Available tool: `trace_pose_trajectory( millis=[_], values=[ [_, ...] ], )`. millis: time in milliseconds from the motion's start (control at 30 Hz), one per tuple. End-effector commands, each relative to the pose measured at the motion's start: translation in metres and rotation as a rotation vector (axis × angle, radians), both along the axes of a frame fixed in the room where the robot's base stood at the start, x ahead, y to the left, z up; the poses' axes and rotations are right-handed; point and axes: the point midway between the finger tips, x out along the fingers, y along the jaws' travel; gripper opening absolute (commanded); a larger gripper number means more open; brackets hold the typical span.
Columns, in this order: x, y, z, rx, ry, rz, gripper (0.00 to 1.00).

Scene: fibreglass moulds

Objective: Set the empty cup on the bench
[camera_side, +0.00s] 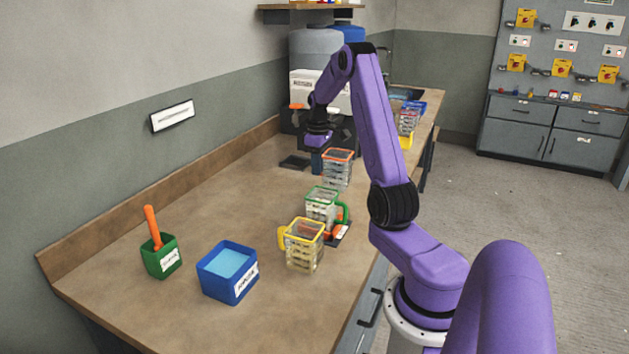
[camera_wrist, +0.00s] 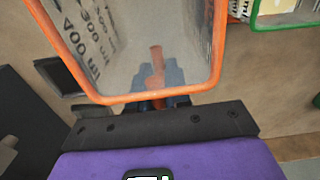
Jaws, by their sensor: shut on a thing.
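A clear cup with an orange rim (camera_side: 338,172) and printed millilitre marks is at the middle of the bench (camera_side: 225,195). In the wrist view the cup (camera_wrist: 130,40) is close up and looks empty. My gripper (camera_side: 317,160) is on the cup's left side. In the wrist view its dark fingers (camera_wrist: 165,82) are shut on the orange handle, seen through the clear wall. The cup looks upright in the side view. I cannot tell whether its base touches the bench.
A green-rimmed cup (camera_side: 322,207) and a yellow-rimmed cup (camera_side: 303,247) stand nearer the camera. A blue bin (camera_side: 228,272) and a green bin (camera_side: 161,258) with an orange-handled tool are at the front left. A dark flat plate (camera_side: 294,163) lies left of my gripper. The left-middle bench is clear.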

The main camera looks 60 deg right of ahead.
Motion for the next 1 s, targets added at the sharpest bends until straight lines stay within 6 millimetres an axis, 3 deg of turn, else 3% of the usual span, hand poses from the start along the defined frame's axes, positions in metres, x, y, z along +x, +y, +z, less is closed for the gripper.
trace_pose_trajectory(
  millis=[200,467,700,1000],
  values=[
    [0.015,-0.015,-0.025,0.000,0.000,0.000,0.00],
    [0.021,-0.020,-0.035,0.000,0.000,0.000,0.00],
    [0.022,-0.021,-0.065,0.002,0.001,0.000,0.00],
    [0.023,-0.022,-0.068,-0.001,-0.001,0.000,0.00]
  ],
)
